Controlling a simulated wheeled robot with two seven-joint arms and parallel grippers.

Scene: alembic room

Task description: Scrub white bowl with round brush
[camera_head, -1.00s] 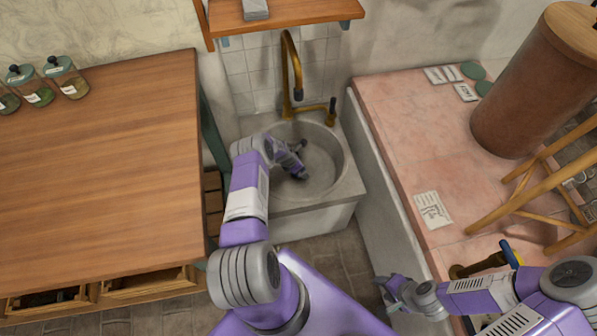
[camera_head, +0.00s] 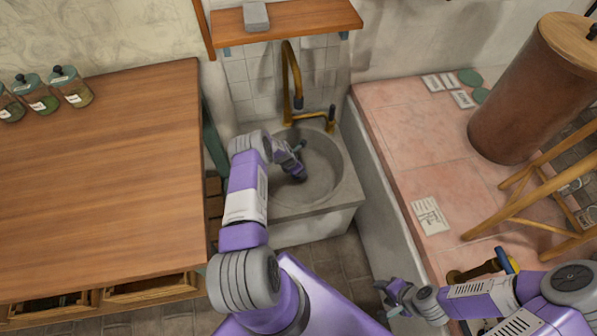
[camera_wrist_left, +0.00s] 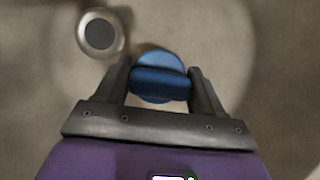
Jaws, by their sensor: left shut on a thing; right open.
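My left gripper (camera_head: 299,173) is down inside the round grey sink basin (camera_head: 326,188). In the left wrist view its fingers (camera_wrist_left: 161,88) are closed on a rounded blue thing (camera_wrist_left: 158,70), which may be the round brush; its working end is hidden. A pale basin surface lies behind it. My right gripper (camera_head: 384,298) is open and empty, low beside the front of the pink counter. I cannot make out a white bowl in any view.
A brass tap (camera_head: 291,72) stands behind the basin. A wooden table (camera_head: 100,170) is at the left. The pink counter (camera_head: 400,135) at the right holds a brown cylinder (camera_head: 530,95). A stool (camera_head: 535,190) stands at the far right. A shelf (camera_head: 290,22) hangs above.

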